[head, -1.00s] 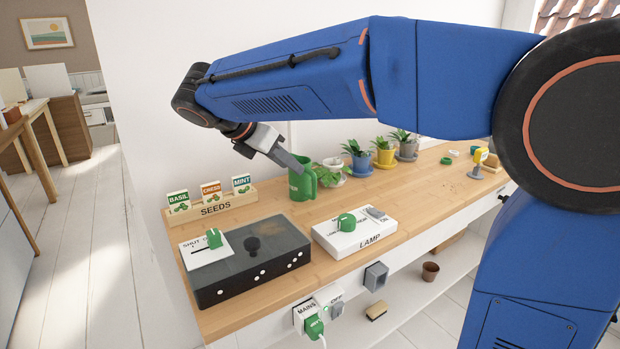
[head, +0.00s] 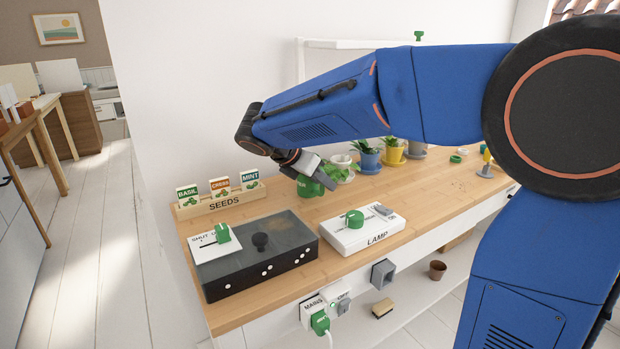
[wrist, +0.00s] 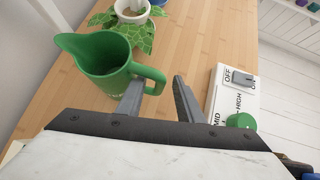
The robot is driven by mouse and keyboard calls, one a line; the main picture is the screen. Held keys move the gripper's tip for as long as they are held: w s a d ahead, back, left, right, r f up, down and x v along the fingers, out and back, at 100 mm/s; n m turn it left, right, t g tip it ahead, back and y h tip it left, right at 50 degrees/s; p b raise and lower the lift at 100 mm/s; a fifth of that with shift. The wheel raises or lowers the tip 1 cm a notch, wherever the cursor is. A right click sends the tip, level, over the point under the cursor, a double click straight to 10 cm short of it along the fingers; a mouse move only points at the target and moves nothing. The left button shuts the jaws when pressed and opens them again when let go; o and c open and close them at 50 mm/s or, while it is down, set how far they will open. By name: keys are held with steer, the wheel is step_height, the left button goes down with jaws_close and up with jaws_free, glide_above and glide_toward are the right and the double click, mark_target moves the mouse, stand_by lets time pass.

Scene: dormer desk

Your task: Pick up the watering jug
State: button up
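The green watering jug (head: 309,188) stands upright on the wooden desk behind the lamp box, partly hidden by my gripper in the head view. In the wrist view the jug (wrist: 97,90) shows its open top, a spout at the left and a handle on the right. My gripper (wrist: 156,90) is open, its two grey fingers apart and empty. The left finger overlaps the lower part of the handle in view, and the handle's outer end reaches between the fingers. I cannot tell whether they touch. The right finger is clear of the jug.
The white lamp box (head: 362,236) with a green knob lies in front of the jug. A dark dotted box (head: 262,262) and a seed rack (head: 222,203) are to the left. A leafy plant (wrist: 131,25) is close behind the jug; other potted plants (head: 393,152) stand right.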

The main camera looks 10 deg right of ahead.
steer(key=shift+x, duration=2.3)
jaws_close()
steer(key=shift+r, duration=0.25)
